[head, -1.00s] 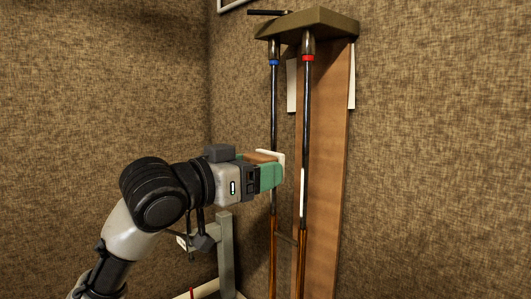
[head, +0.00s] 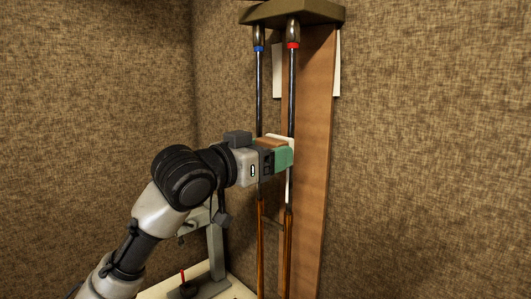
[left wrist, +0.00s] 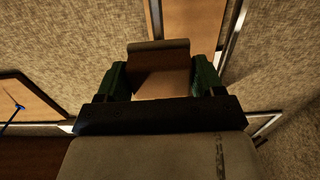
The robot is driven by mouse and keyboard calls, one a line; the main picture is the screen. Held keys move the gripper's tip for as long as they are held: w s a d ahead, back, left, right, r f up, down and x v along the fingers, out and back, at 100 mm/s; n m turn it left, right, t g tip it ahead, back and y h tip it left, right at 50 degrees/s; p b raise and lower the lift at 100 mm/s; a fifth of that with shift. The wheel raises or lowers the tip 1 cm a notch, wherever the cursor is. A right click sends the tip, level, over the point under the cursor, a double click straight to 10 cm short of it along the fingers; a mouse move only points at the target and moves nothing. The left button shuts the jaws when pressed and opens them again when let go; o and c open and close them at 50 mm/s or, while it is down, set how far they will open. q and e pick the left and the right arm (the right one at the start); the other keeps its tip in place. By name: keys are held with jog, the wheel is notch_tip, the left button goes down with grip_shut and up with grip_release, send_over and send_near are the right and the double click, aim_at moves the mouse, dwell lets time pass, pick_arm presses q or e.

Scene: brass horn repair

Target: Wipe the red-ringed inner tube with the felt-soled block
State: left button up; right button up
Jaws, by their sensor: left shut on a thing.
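The red-ringed inner tube (head: 291,95) hangs upright from a bracket, dark and shiny, with a pale stretch just below my gripper and a copper-coloured lower part. My left gripper (head: 284,156) has green fingers and is shut on the felt-soled block (head: 269,142), a brown wooden block with a white sole. The block also shows between the fingers in the left wrist view (left wrist: 162,75). In the head view the gripper and block cover part of the red-ringed tube. I cannot tell whether the felt touches it. My right gripper is out of view.
A blue-ringed tube (head: 259,95) hangs close to the left, partly hidden by my gripper. A wooden board (head: 313,150) stands behind, under an olive bracket (head: 310,14). A grey stand (head: 216,245) is low on the left. Open space lies right of the board.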

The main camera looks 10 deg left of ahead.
aim_at(265, 140)
pick_arm(q)
jog(key=shift+p+x, duration=0.5)
jog(key=shift+x, duration=0.45)
dwell(0.3)
notch_tip(265, 140, up, 3)
jog(key=shift+f+p, duration=0.25)
jog(key=shift+p, duration=0.95)
jog(key=shift+s+r+p, duration=0.1)
jog(key=shift+r+p, duration=0.5)
jog(key=shift+r, duration=0.25)
jog(key=shift+d+f, duration=0.1)
jog(key=shift+f+b, duration=1.15)
jog(key=shift+f, duration=0.85)
